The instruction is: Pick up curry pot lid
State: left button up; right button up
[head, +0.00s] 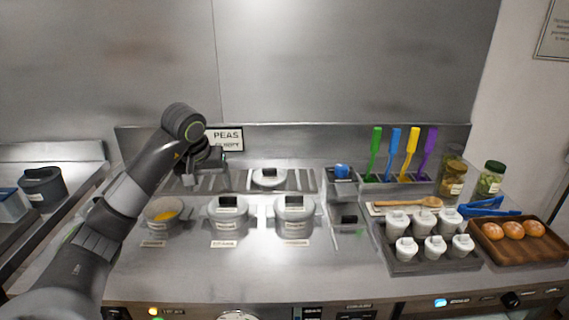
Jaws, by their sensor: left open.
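Two white pots with pale lids and black handles stand in the front row: a middle pot (228,224) and a right pot (294,226). Another lidded pot (268,180) sits in the row behind. Their labels are too small to read, so I cannot tell which is the curry pot. An uncovered pot (166,214) with yellow contents stands at the left of the front row. My left gripper (190,179) is open and empty, hanging above and behind the uncovered pot, left of the lidded pots. It touches no lid. My right gripper is out of view.
A tray (430,266) of several white lidded jars stands at the right, beside a wooden tray (535,255) of brown round items. Colored utensils (400,155) stand behind. A "PEAS" sign (228,138) is just behind my gripper. The front counter strip is clear.

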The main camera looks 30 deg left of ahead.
aim_at(268, 177)
jog(key=i, duration=1)
